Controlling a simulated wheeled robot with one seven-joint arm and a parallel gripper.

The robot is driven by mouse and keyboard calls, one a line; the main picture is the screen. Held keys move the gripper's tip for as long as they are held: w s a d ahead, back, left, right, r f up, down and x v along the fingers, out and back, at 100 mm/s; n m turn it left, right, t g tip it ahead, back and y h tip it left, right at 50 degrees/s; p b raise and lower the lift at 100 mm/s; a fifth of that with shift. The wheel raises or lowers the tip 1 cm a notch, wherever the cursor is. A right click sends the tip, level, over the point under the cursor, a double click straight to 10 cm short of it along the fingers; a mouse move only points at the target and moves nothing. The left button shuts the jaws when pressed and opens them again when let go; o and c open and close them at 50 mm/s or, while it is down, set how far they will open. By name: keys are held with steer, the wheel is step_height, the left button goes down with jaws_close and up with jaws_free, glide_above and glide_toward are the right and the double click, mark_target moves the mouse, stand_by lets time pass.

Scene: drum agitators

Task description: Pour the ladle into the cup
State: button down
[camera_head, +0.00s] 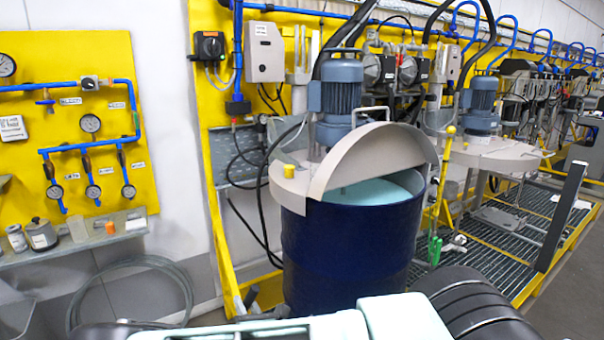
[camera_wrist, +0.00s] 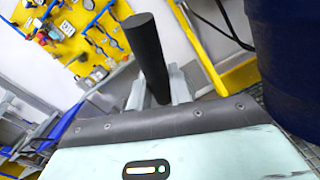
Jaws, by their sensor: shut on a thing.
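In the wrist view, my gripper (camera_wrist: 160,92) is shut on a black cylindrical handle (camera_wrist: 147,50). I take it for the ladle's handle, but no ladle bowl shows in either view. The handle stands out between the two grey fingers, tilted slightly. In the head view, a pale cup-like container (camera_head: 76,228) stands on the grey shelf (camera_head: 75,246) at the left. I cannot tell for certain that it is the cup. My gripper's fingers and the handle are not in the head view.
A dark blue drum (camera_head: 350,255) with a half-raised lid (camera_head: 378,155) and pale liquid (camera_head: 375,190) stands in the middle. A grey can (camera_head: 41,234), a jar (camera_head: 16,238) and an orange item (camera_head: 110,228) share the shelf. A coiled hose (camera_head: 130,262) hangs below it.

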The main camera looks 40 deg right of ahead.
steer(key=w+d+r+m+g+h+p, duration=0.3)
steer(key=w+r+m+g+h, duration=0.15)
steer(key=r, duration=0.45)
steer(key=w+d+r+m+g+h+p, duration=0.35)
steer(key=w+r, duration=0.25)
steer(key=r, duration=0.3)
steer(key=w+d+r+m+g+h+p, duration=0.2)
steer(key=w+d+r+m+g+h, duration=0.15)
steer(key=w+r, duration=0.4)
steer(key=s+d+r+m+g+p, duration=0.2)
steer(key=d+r+m+g+p, duration=0.2)
steer(key=d+r+g, duration=0.65)
steer(key=s+d+r+m+g+p, duration=0.1)
steer(key=d+r+m+g+p, duration=0.25)
steer(key=d+r, duration=0.85)
steer(key=shift+s+a+r+m+g+p, duration=0.15)
steer(key=shift+s+r+m+g+p, duration=0.05)
steer(key=shift+s+r+m+p, duration=0.25)
steer(key=shift+s+a+r+m+g+p, duration=0.15)
steer(key=shift+s+r+m+p, duration=0.15)
steer(key=shift+s, duration=0.25)
steer(key=shift+s+a+f+m+y, duration=0.1)
steer(key=shift+s+f+m+y, duration=0.1)
steer(key=shift+s+m, duration=0.4)
steer(key=shift+s+f+m+y, duration=0.1)
steer(key=shift+s+m+y, duration=0.05)
steer(key=shift+s, duration=0.75)
steer(key=shift+s, duration=0.15)
